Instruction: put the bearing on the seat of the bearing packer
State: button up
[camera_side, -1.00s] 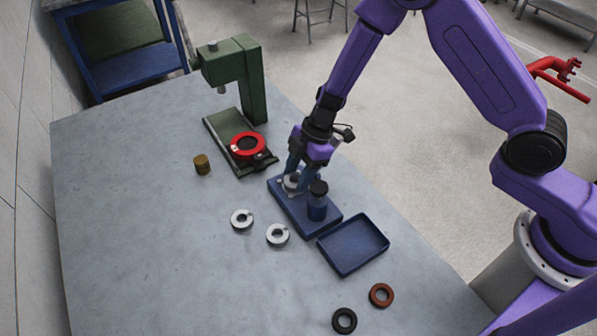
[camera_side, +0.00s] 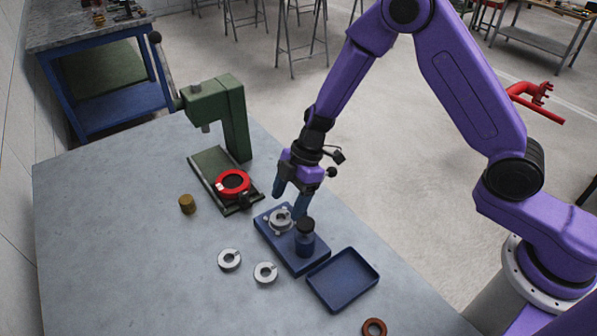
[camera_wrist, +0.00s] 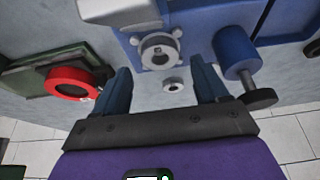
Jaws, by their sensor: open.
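The bearing packer (camera_side: 290,251) is a blue base with a silver seat and a blue bottle-like cylinder with a black knob (camera_side: 305,237) beside it. A silver ring, seemingly the bearing (camera_side: 281,220), lies flat at the seat, between small silver posts. The wrist view shows this ring (camera_wrist: 159,50) from above with its dark hole, looking level. My gripper (camera_side: 290,203) is open and empty, just above and behind the seat, apart from the ring. Its two blue fingers (camera_wrist: 163,80) are spread in the wrist view.
Two loose silver rings (camera_side: 230,260) (camera_side: 265,273) lie in front of the packer. A blue tray (camera_side: 343,280) stands to its right. A green press (camera_side: 226,115) with a red ring (camera_side: 233,184) and a brass cylinder (camera_side: 187,204) are to the left. The table's left front is clear.

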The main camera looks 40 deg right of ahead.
jog(key=v, duration=0.8)
jog(key=shift+d+r, duration=0.15)
jog(key=shift+r, duration=0.1)
jog(key=s+d+r+m+h, duration=0.1)
jog(key=s+d+r, duration=0.2)
jog(key=s, duration=0.6)
jog(key=s+d+r+m+h, duration=0.1)
jog(key=s+d+r+m, duration=0.1)
jog(key=s+d, duration=0.5)
jog(key=s+d+r+m+h, duration=0.2)
jog(key=s+d+r, duration=0.2)
jog(key=s, duration=0.8)
jog(key=shift+s+d+r, duration=0.2)
jog(key=shift+s+d, duration=0.1)
jog(key=shift+d, duration=0.2)
